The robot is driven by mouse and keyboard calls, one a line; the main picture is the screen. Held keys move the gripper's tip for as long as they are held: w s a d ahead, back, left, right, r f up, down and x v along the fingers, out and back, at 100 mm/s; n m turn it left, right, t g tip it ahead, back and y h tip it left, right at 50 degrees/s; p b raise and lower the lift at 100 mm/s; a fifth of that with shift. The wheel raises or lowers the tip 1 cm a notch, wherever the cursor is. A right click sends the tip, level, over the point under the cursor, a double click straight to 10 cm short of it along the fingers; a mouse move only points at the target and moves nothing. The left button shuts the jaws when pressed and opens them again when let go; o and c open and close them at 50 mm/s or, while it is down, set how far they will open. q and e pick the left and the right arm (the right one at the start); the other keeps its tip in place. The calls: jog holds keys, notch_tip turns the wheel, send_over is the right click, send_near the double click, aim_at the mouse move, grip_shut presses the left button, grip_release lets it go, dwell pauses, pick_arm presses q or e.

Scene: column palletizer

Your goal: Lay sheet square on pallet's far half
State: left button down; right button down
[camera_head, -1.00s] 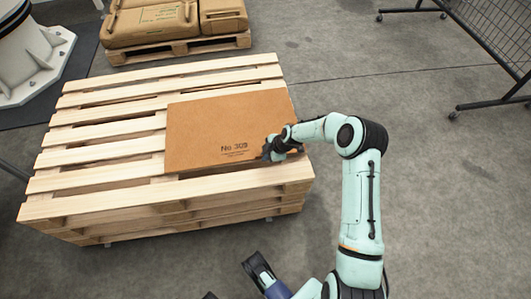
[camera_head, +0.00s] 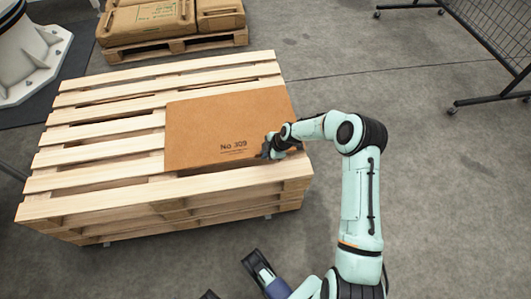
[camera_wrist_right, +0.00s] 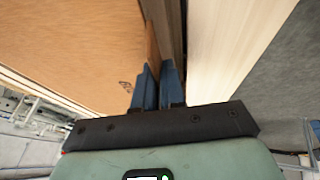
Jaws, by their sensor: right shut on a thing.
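The brown sheet (camera_head: 215,125), printed "No 309", lies over the right part of the pallet's slatted top (camera_head: 90,155). Its right edge runs close to the pallet's right edge, and bare slats show to its left, behind it and in front. My right gripper (camera_head: 270,150) is shut on the sheet's near right corner. In the right wrist view its blue fingers (camera_wrist_right: 158,88) close at the edge of the sheet (camera_wrist_right: 80,45), beside pale wood slats (camera_wrist_right: 230,45). My left gripper (camera_head: 235,280) is partly visible at the bottom, empty, with its dark fingers apart.
Behind stands another pallet (camera_head: 175,48) with brown sacks (camera_head: 148,20). A white round machine base (camera_head: 30,60) is at the far left. A black wheeled mesh rack (camera_head: 490,45) stands at the far right. The grey floor between is clear.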

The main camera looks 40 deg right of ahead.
pick_arm(q)
jog(key=shift+f, duration=0.25)
pick_arm(e)
jog(key=shift+f, duration=0.3)
jog(key=c, duration=1.1)
grip_release()
jog(key=shift+c, duration=0.2)
